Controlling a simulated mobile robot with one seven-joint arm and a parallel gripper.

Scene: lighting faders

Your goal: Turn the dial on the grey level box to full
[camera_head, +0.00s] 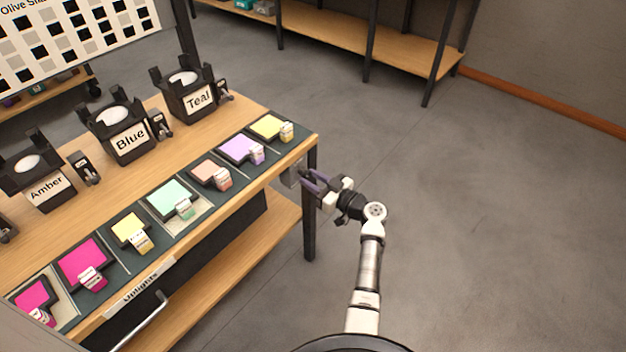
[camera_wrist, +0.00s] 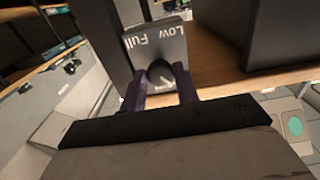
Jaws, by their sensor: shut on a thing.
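The grey level box (camera_wrist: 172,42) is fixed beside a dark table leg in the wrist view. It bears the words "Full" and "Low", both upside down in the picture. Its dark round dial (camera_wrist: 160,72) has a pale pointer mark. My gripper (camera_wrist: 161,82) has its purple fingers on either side of the dial, shut on it. In the head view the box (camera_head: 292,172) shows small at the table's front right corner, with my gripper (camera_head: 312,182) reaching it from the right. The dial is hidden there.
The wooden table (camera_head: 230,207) carries a row of coloured gel swatches. Black holders labelled Amber (camera_head: 46,187), Blue (camera_head: 129,138) and Teal (camera_head: 199,98) stand behind them. A lower shelf (camera_head: 250,235) runs under the table. The floor to the right is clear.

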